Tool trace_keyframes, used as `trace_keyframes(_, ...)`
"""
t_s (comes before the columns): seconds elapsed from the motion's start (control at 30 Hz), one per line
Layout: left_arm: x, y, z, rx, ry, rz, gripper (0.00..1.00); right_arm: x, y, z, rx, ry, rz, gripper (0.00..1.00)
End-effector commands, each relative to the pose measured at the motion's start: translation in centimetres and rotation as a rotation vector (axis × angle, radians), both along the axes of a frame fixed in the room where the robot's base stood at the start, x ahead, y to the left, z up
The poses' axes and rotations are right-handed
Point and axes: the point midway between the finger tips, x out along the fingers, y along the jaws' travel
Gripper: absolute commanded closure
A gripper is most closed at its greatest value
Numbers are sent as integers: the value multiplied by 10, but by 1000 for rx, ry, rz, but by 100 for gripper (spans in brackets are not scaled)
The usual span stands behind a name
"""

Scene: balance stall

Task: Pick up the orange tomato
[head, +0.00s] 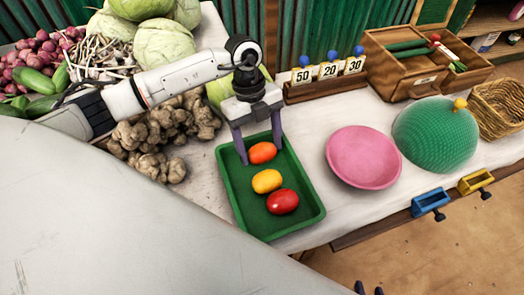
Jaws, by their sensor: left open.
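The orange tomato (262,153) lies at the far end of a green tray (225,200) on the white table. A yellow tomato (267,181) lies in the middle of the tray, and a red tomato (283,202) lies nearest its front. My left gripper (259,154) points down over the far end of the tray. Its two fingers are open, one on each side of the orange tomato in the picture. I cannot tell whether either finger touches it.
Knobbly brown roots (155,135) and cabbages (165,48) lie left of the tray. A pink plate (362,157) and a green dome (435,135) stand right of it. A number-card holder (325,85) stands behind. Some table is bare between tray and plate.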

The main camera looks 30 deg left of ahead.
Motion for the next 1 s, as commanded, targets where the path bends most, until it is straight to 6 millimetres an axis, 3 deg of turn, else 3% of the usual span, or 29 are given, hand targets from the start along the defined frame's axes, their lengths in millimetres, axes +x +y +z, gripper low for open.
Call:
trace_keyframes(0.27,-1,-2,-8,0,0,-1,33,2,0,1,0,-3,-1,69)
trace_keyframes(0.47,-1,-2,-8,-1,-1,-1,65,0,0,0,-1,0,-1,69)
trace_keyframes(0.7,-1,-2,-6,-1,-2,0,66,-2,-1,-1,-1,4,-1,69)
trace_keyframes(0.87,0,-2,13,0,-7,-3,66,-2,-1,-1,-1,5,-1,69)
trace_keyframes(1.0,1,-1,41,0,-8,-1,66,-2,-1,-1,-2,6,-2,69)
